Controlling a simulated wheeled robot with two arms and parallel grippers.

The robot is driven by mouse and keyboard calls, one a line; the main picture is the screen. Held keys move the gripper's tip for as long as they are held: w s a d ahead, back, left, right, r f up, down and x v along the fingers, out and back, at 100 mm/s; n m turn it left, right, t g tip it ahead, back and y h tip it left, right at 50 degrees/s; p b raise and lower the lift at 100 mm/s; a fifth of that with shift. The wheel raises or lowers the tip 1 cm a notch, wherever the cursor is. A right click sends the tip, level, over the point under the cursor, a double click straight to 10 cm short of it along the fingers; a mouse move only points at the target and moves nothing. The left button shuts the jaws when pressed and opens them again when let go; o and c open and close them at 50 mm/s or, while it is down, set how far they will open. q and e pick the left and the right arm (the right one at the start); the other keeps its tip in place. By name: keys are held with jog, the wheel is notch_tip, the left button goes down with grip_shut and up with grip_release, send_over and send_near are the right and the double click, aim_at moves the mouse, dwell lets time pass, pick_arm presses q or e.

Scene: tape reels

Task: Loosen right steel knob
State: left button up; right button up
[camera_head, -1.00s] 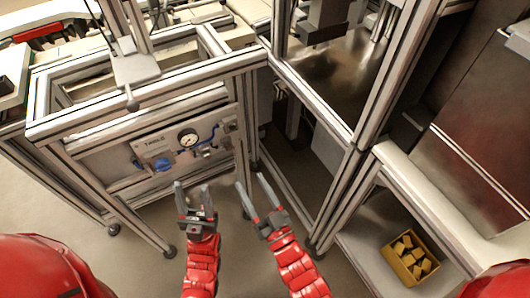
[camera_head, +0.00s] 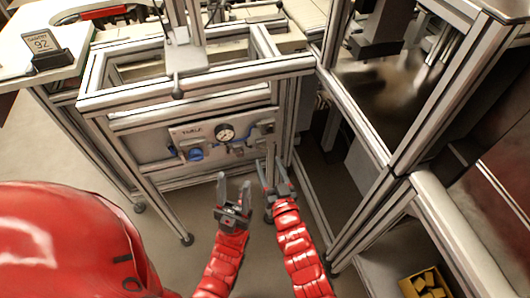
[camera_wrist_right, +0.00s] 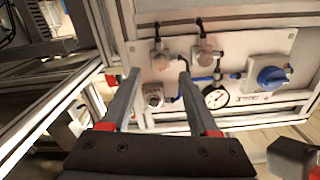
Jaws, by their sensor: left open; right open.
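The white panel (camera_head: 180,138) with a gauge (camera_head: 224,133) and a blue knob (camera_head: 195,153) sits in the aluminium frame. In the right wrist view the panel (camera_wrist_right: 262,48) is upside down, showing two steel fittings: one nearer the gauge (camera_wrist_right: 206,54) and one farther from it (camera_wrist_right: 160,60). A round steel part (camera_wrist_right: 153,95) also shows there. I cannot tell for certain which is the right steel knob. My right gripper (camera_head: 268,163) is open and empty before the panel's right part; its fingers (camera_wrist_right: 158,74) straddle the farther fitting in view, apparently without contact. My left gripper (camera_head: 234,181) is open, empty and lower.
Frame posts (camera_head: 286,120) stand close to the right gripper. A larger machine frame (camera_head: 360,118) rises on the right. A yellow box (camera_head: 424,284) with blocks lies at the bottom right. The floor (camera_head: 165,190) below the panel is open.

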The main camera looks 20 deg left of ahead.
aim_at(263, 150)
jog(key=shift+x, duration=2.35)
jog(key=shift+r, duration=0.1)
grip_shut()
